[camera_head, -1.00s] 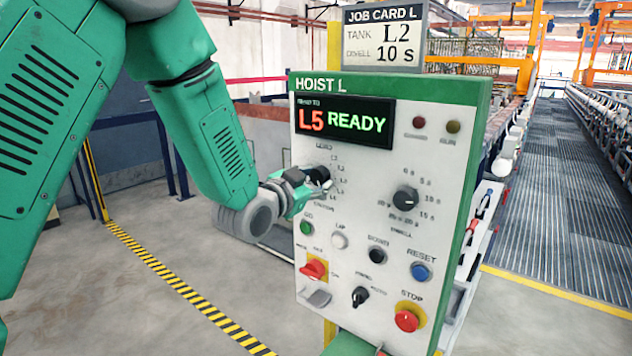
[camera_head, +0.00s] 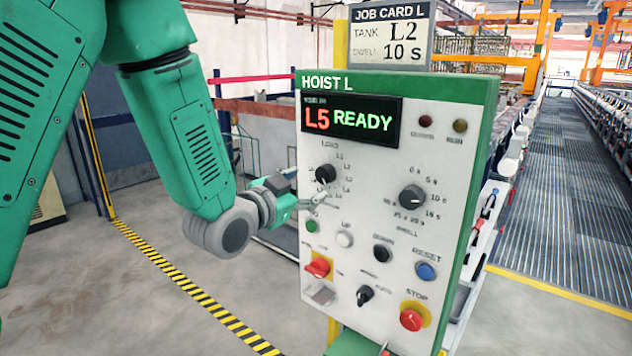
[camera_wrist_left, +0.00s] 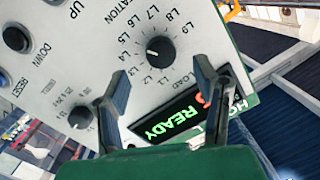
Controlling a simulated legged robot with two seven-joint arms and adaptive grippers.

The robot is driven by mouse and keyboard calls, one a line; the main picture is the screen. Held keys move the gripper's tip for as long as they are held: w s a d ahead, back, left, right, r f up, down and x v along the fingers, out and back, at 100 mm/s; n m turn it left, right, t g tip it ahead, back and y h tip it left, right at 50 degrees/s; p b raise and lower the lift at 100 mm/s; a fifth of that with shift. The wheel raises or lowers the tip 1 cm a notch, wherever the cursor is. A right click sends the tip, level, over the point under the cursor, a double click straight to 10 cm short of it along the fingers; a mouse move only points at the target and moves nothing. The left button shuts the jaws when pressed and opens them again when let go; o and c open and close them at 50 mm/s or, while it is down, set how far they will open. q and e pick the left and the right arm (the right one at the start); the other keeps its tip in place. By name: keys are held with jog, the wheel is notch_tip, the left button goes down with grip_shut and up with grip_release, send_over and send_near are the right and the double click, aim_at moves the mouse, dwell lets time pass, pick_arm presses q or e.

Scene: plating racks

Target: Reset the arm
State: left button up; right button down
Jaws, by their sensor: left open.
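My left gripper (camera_head: 302,203) is at the left edge of the hoist panel (camera_head: 375,200), below the black station knob (camera_head: 326,174). In the left wrist view the gripper (camera_wrist_left: 160,90) is open and empty, with its two fingers apart in front of the panel face. The station knob (camera_wrist_left: 159,49) shows beyond the fingers, apart from them. The panel display (camera_head: 350,121) reads L5 READY. The dwell knob (camera_head: 412,197) is on the right of the panel. My right gripper does not show.
A job card (camera_head: 389,37) above the panel reads tank L2, dwell 10 s. Lower on the panel are a blue reset button (camera_head: 426,271), a red stop button (camera_head: 411,320) and a red switch (camera_head: 318,267). Open floor with a striped line (camera_head: 190,288) lies to the left.

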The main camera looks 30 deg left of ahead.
pick_arm(q)
jog(key=shift+s, duration=0.6)
jog(key=s+d+f+n+g+b, duration=0.1)
jog(key=s+d+f+g, duration=0.15)
jog(key=f, duration=0.75)
jog(key=s+d+f+g+b, duration=0.1)
jog(key=s+f+g+b, duration=0.2)
jog(key=f, duration=0.8)
jog(key=s+d+f+n+g, duration=0.1)
jog(key=s+f+g, duration=0.3)
jog(key=f, duration=0.6)
jog(key=s+d+f+n+g+b, duration=0.1)
jog(key=s+d+f+g, duration=0.1)
jog(key=s+f, duration=0.7)
jog(key=s+d+f+n+g+b, duration=0.1)
jog(key=s+d+f+g+b, duration=0.1)
jog(key=s+f+g, duration=0.3)
jog(key=s+f, duration=0.4)
jog(key=s, duration=0.4)
jog(key=shift+s+d+b, duration=0.2)
jog(key=shift+s+b, duration=0.1)
